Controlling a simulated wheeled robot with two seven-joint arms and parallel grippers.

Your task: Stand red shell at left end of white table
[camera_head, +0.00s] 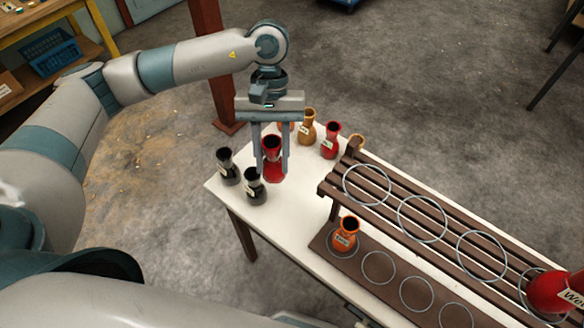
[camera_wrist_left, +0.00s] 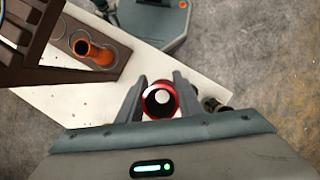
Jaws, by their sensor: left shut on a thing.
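My left gripper (camera_head: 272,170) points down over the left end of the white table (camera_head: 293,210). It is shut on a red shell (camera_head: 273,172), with one finger on each side. The shell is upright with its dark mouth up. The left wrist view shows its round red rim (camera_wrist_left: 172,101) between the fingers (camera_wrist_left: 158,98). I cannot tell whether its base touches the table. A second red shell (camera_head: 330,146) with a label stands at the far edge. A larger red labelled shell (camera_head: 551,291) is at the right edge of the head view. My right gripper is not in view.
Two black shells (camera_head: 228,168) (camera_head: 253,188) stand close by on the left. A tan shell (camera_head: 307,128) and a partly hidden orange one stand behind. A brown slatted rack (camera_head: 336,190) with rings holds an orange shell (camera_head: 345,238) on its lower board. Bare table lies between shells and rack.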

